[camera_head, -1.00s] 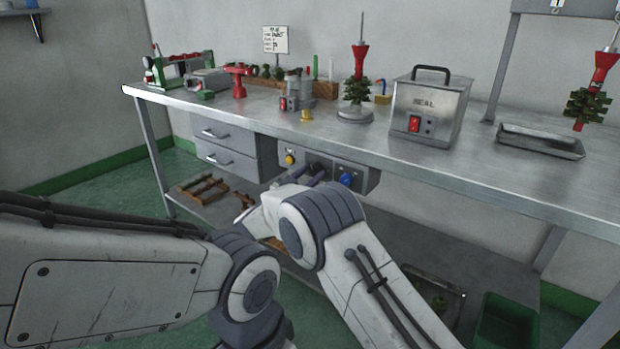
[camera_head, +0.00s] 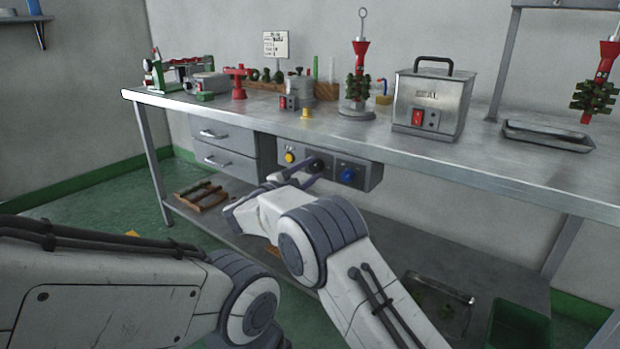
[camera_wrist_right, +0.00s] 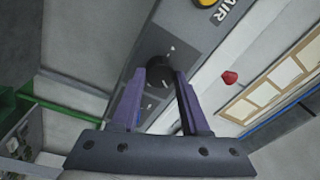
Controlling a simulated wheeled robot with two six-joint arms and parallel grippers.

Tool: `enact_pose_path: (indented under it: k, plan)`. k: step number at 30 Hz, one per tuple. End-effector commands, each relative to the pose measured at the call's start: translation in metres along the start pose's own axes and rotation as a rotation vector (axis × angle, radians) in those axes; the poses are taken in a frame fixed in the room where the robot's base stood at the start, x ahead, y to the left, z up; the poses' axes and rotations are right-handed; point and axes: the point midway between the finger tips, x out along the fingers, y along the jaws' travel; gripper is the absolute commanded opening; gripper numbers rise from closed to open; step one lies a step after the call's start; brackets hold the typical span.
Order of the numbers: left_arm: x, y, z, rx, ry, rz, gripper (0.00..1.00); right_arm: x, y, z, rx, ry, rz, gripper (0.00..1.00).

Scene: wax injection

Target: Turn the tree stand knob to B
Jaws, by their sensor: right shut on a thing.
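A black knob (camera_head: 318,164) sits on the grey panel (camera_head: 372,176) under the table top, between a yellow knob and a blue knob. In the right wrist view the black knob (camera_wrist_right: 158,70) lies between the two purple fingers of my right gripper (camera_wrist_right: 162,82), which is shut on it. Small white marks sit by the knob, too small to read surely. In the head view my right gripper (camera_head: 306,172) reaches the panel from below. The tree stand (camera_head: 356,113) on the table holds an upright red and green tree (camera_head: 357,88). My left gripper is out of view.
The yellow knob (camera_head: 290,157) and blue knob (camera_head: 347,175) are close on either side. Drawers (camera_head: 225,143) lie left of the panel. A steel box (camera_head: 430,100) stands on the table. A second tree (camera_head: 594,95) hangs above a tray (camera_head: 548,137) at right.

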Motion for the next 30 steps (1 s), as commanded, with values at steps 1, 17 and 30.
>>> enact_pose_path:
  k: [1,17,30]
  plan:
    - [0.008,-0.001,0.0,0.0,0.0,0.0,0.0,0.0,0.005,0.003,0.043,-0.003,0.006,0.0]
    - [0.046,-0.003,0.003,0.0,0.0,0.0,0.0,0.0,0.003,0.004,0.545,0.026,0.048,0.0]
    - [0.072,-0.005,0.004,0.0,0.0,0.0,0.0,0.0,0.0,0.004,0.894,0.045,0.078,0.0]
